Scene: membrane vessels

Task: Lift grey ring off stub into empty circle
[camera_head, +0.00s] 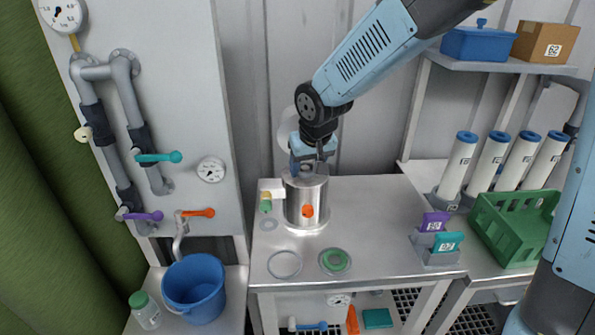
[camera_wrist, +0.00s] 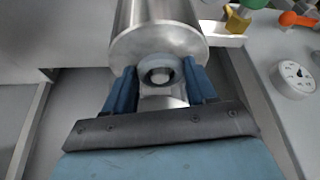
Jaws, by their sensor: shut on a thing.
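The metal vessel (camera_head: 306,202) stands upright on the steel table, and its shiny body also shows in the wrist view (camera_wrist: 158,28). The grey ring (camera_wrist: 150,66) is around the stub (camera_wrist: 162,76) on the vessel's top. My gripper (camera_wrist: 160,80) has its blue fingers on either side of the ring, shut on it. In the head view my gripper (camera_head: 308,166) points down at the vessel's top and hides most of the ring. The empty circle (camera_head: 285,264) is a grey outline at the table's front. Another circle to its right holds a green ring (camera_head: 336,260).
A smaller circle (camera_head: 269,225) lies left of the vessel, below a side fitting with a green part (camera_head: 265,205). An orange knob (camera_head: 308,211) sticks out in front. Purple and teal tags (camera_head: 440,240) stand at right in grey holders. The table's middle right is clear.

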